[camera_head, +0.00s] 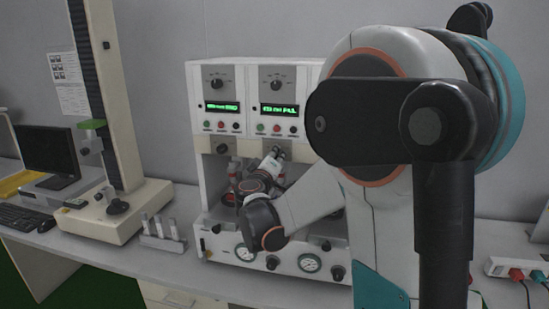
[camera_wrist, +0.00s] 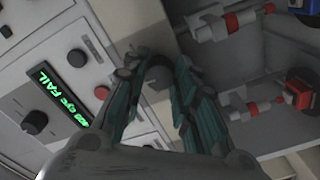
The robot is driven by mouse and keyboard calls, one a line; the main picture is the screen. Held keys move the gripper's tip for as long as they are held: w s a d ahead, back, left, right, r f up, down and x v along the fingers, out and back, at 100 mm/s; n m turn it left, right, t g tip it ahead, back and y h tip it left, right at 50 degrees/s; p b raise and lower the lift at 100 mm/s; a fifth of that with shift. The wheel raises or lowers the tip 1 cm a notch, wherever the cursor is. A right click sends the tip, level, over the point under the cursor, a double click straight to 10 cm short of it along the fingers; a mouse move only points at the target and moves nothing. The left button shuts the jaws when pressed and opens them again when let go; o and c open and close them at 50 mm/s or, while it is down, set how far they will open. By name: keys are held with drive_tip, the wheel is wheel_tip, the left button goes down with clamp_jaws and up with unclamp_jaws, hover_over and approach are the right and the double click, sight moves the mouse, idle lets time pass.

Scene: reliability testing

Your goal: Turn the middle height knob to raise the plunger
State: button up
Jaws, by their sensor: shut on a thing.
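The test machine (camera_head: 206,172) stands on the bench with a row of dark knobs below its display panels. The left height knob (camera_head: 222,149) is in plain view. The middle height knob (camera_wrist: 158,76) is a dark round shape between my fingertips in the wrist view. My gripper (camera_head: 276,153) reaches up to the middle unit from below, and its teal-sided fingers (camera_wrist: 160,84) are shut on that knob. Metal plunger parts with red collars (camera_wrist: 231,22) show at the right in the wrist view. My arm hides the right part of the machine in the head view.
The middle display (camera_wrist: 58,92) shows green text with FAIL, beside a red button (camera_wrist: 101,92) and a dark dial (camera_wrist: 35,122). Gauges (camera_head: 309,262) line the machine's lower front. A tall tester (camera_head: 108,165), small cylinders (camera_head: 162,230) and a monitor (camera_head: 48,150) stand left.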

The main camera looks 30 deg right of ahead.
drive_tip(key=n, duration=1.3)
drive_tip(key=shift+p, duration=0.4)
drive_tip(key=o, duration=1.1)
drive_tip(key=v, duration=1.2)
drive_tip(key=shift+r, duration=0.1)
